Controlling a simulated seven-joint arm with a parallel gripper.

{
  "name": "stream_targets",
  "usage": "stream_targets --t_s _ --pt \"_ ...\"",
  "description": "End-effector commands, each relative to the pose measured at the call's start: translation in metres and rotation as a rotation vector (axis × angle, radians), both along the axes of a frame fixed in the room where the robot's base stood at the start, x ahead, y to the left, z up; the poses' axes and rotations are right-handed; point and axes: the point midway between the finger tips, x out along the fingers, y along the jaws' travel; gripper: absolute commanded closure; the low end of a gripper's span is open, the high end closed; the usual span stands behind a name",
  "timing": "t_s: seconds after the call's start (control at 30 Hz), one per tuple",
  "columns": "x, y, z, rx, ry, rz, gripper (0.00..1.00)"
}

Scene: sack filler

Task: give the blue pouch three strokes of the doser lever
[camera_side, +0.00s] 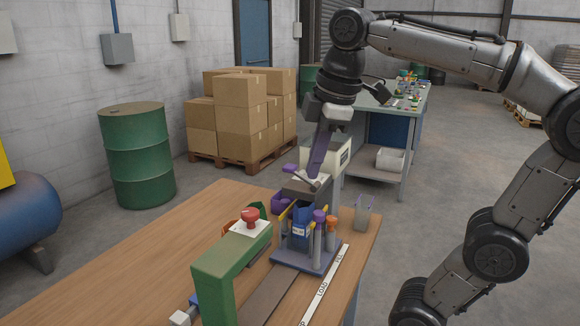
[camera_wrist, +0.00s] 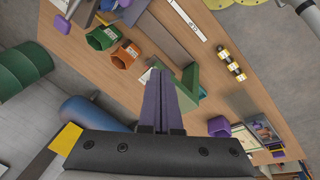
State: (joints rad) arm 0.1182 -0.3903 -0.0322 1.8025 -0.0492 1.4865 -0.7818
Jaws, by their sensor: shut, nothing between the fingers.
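The blue pouch (camera_side: 301,216) stands upright with a pale label in a holder on a blue-grey carriage plate (camera_side: 305,258). The cream doser box (camera_side: 326,152) is behind it, with a grey metal part (camera_side: 300,187) just above the pouch. A purple knob (camera_side: 290,168) shows left of the box; it looks like the lever's end, but my gripper hides part of this area. My gripper (camera_side: 316,176) points down in front of the box, above the pouch. Its purple fingers are together and empty in the wrist view (camera_wrist: 161,72). I cannot tell whether they touch the lever.
A green frame with a red knob (camera_side: 250,215) stands at the front of the wooden table (camera_side: 165,255). The table's left side is clear.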

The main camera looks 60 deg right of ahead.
Motion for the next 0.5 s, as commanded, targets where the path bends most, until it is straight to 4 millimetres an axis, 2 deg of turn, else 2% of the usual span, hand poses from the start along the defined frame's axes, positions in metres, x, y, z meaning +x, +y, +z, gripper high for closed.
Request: stream_targets --t_s 0.1,0.23,0.37,0.5 --pt "0.025 -0.017 0.022 -0.027 0.053 0.042 1.00" --pt "0.051 -0.039 0.040 -0.045 0.112 0.082 1.00" --pt "0.076 -0.064 0.050 -0.050 0.169 0.105 1.00" --pt "0.104 -0.096 0.051 -0.045 0.223 0.106 1.00"
